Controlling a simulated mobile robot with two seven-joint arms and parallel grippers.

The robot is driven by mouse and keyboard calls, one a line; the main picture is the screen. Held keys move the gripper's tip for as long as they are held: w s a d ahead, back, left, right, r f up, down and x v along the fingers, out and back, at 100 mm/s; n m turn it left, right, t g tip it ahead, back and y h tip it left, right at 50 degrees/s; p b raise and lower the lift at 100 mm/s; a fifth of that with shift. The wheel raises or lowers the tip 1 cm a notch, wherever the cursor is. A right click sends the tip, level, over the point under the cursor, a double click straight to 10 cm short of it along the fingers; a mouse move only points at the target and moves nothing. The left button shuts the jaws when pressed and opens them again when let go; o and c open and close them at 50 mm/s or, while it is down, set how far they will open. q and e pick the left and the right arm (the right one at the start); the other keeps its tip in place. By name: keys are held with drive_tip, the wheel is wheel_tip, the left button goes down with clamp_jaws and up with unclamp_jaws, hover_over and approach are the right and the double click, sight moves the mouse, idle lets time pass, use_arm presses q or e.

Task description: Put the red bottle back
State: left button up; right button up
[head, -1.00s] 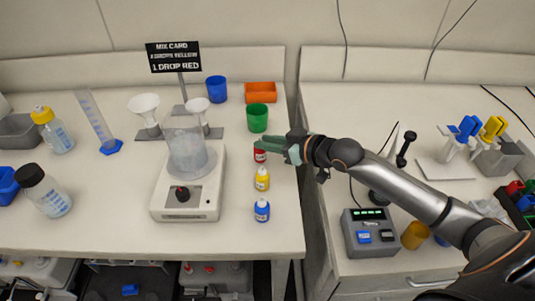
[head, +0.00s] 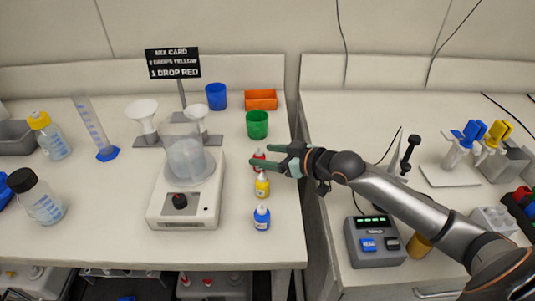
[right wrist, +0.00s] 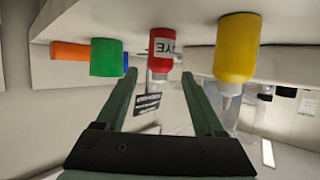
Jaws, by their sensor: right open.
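The red bottle (head: 259,157) stands upright on the left bench, right of the stirrer and behind the yellow bottle (head: 262,184). My right gripper (head: 264,159) is open, its green fingers pointing left at the red bottle. In the right wrist view, which is turned over, the red bottle (right wrist: 161,48) with its white label lies between the lines of the two open fingers (right wrist: 158,80), at their tips. I cannot tell whether a finger touches it. The yellow bottle (right wrist: 237,47) is outside the fingers there. My left gripper is not in view.
A blue bottle (head: 262,217) stands in front of the yellow one. A green cup (head: 257,124), an orange tray (head: 261,100) and a blue cup (head: 216,96) are behind. The stirrer (head: 186,205) with a beaker stands left. A gap separates the two benches.

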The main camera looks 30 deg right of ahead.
drive_tip(key=shift+r, duration=0.15)
drive_tip(key=shift+s+d+r+p, duration=0.15)
drive_tip(key=shift+s+p, duration=0.15)
drive_tip(key=shift+p, duration=0.1)
drive_tip(key=p+v, duration=0.6)
drive_tip(key=v, duration=0.5)
drive_tip(key=shift+s, duration=0.1)
drive_tip(key=shift+c, duration=0.2)
idle(1.8)
